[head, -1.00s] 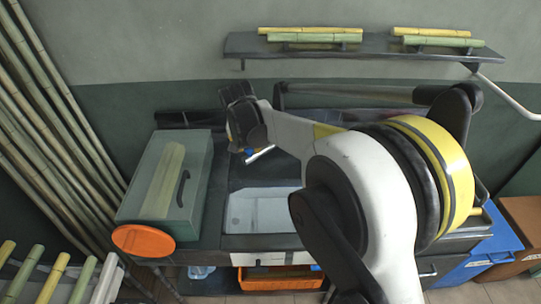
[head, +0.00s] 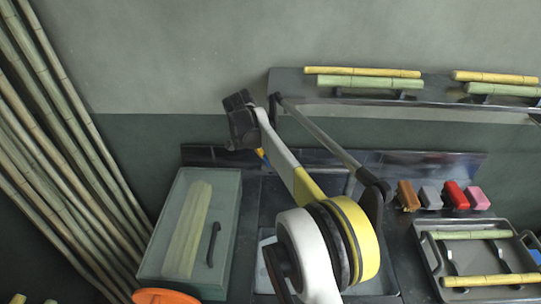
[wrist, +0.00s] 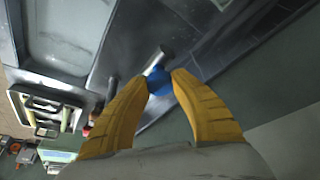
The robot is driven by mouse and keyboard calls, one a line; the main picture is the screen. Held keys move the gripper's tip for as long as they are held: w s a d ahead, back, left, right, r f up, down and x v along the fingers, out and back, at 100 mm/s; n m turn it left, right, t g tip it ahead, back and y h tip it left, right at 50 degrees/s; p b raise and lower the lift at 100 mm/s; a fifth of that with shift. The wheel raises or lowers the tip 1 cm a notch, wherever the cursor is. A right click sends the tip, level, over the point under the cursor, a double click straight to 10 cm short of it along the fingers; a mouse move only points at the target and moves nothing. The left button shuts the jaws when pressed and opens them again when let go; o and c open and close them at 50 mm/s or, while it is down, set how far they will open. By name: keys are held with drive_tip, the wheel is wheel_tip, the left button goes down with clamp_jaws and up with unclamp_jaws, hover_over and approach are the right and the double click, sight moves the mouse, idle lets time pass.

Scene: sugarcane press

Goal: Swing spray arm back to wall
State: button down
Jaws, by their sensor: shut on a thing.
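In the wrist view, the yellow fingers of my gripper (wrist: 159,84) are closed on the blue tip (wrist: 159,80) of the spray arm. A short silver tube (wrist: 163,56) shows beside the blue tip. In the head view, my gripper (head: 262,155) is by the low back panel behind the sink (head: 264,258). My arm hides most of the spray arm and sink there. The sink basin (wrist: 75,28) also shows at upper left in the wrist view.
A glass-lidded box (head: 226,210) with cane stands left of the sink. A tray (head: 432,283) with cane pieces and several coloured blocks (head: 456,195) lie right. A wall shelf (head: 290,88) holding cane is above. Tall cane poles (head: 60,130) lean at left.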

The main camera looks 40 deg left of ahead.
drive_tip(key=shift+w+r, duration=0.15)
drive_tip(key=shift+w, duration=0.2)
drive_tip(key=c, duration=1.2)
unclamp_jaws()
drive_tip(key=shift+o, duration=0.9)
drive_tip(key=shift+w+a+f, duration=0.1)
drive_tip(key=shift+w+f, duration=0.1)
drive_tip(key=shift+w, duration=0.1)
drive_tip(key=shift+s+r, duration=0.15)
drive_tip(key=shift+s, duration=0.15)
drive_tip(key=v, duration=1.1)
drive_tip(key=shift+r, duration=0.4)
drive_tip(key=shift+s, duration=0.15)
